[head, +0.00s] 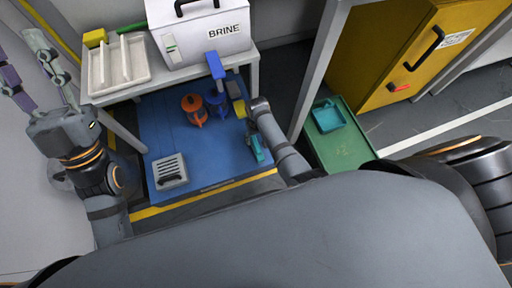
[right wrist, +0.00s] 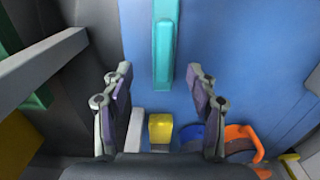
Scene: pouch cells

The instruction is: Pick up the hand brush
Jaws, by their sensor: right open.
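A teal, bar-shaped thing that looks like the hand brush (head: 257,149) lies on the blue mat (head: 215,165), near its right edge. In the right wrist view the hand brush (right wrist: 165,40) runs down from the top edge, and its near end lies between my fingers in the picture. My right gripper (right wrist: 160,75) is open and empty, with one finger on either side of that end; I cannot tell the height left above it. In the head view my right gripper (head: 250,138) is partly hidden beside the brush. My left gripper (head: 22,62) is open and empty at the far left.
A yellow block (right wrist: 161,130), a blue item (right wrist: 190,137) and an orange item (right wrist: 243,140) stand close to my right gripper. A grey table leg (head: 318,70) rises to its right. A grey vented box (head: 170,170) sits front left.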

